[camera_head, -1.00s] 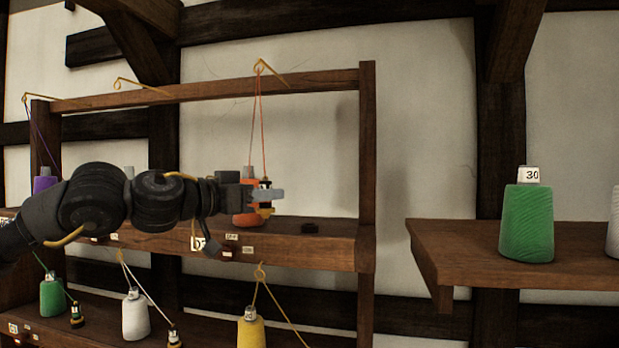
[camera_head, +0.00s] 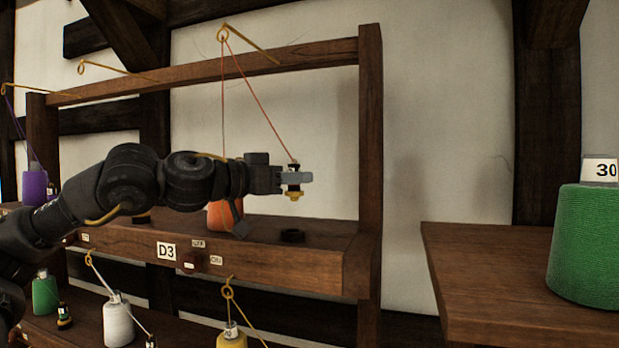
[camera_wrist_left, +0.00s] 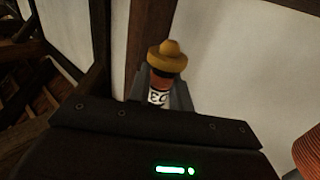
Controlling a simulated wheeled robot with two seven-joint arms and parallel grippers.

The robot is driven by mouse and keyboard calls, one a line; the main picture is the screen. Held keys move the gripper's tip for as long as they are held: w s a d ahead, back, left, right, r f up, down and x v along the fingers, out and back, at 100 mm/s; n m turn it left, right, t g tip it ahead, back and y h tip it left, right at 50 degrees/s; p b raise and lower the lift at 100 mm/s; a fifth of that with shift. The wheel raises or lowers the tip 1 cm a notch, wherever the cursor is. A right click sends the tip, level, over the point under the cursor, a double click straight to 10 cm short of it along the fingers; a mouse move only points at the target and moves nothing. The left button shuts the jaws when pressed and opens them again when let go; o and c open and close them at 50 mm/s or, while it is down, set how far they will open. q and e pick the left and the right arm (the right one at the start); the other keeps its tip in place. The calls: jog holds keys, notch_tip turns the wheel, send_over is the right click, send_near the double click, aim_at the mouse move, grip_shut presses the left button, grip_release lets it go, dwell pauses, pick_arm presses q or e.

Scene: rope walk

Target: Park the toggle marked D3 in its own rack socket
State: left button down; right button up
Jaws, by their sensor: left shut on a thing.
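A white D3 plate (camera_head: 167,251) is on the shelf's front edge. My right gripper is not in view.
An orange cone (camera_head: 222,216) stands on the shelf, partly behind my left arm. The rack's right post (camera_head: 370,150) rises just right of the gripper. A side shelf (camera_head: 500,290) with a green cone (camera_head: 588,245) is at right. White and yellow cones stand below.

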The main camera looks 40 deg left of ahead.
aim_at(293, 200)
pick_arm(q)
jog(key=shift+s+f, duration=0.1)
jog(key=shift+s, duration=0.5)
jog(key=shift+s+d+f, duration=0.2)
jog(key=shift+d+f, duration=0.05)
jog(key=shift+f, duration=0.4)
jog(key=f, duration=0.1)
jog(key=w+f, duration=0.1)
jog(key=shift+w+f, duration=0.15)
jog(key=shift+f, duration=0.25)
jog(key=shift+s+a+f, duration=0.15)
jog(key=shift+s+f, duration=0.1)
jog(key=shift+f, duration=0.2)
jog(key=shift+s+f, duration=0.1)
jog(key=shift+s, duration=0.1)
jog(key=shift+w, duration=0.2)
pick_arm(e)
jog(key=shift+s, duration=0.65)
pick_arm(q)
jog(key=shift+s, duration=0.15)
jog(key=shift+f+b, duration=0.35)
jog(key=shift+f, duration=0.25)
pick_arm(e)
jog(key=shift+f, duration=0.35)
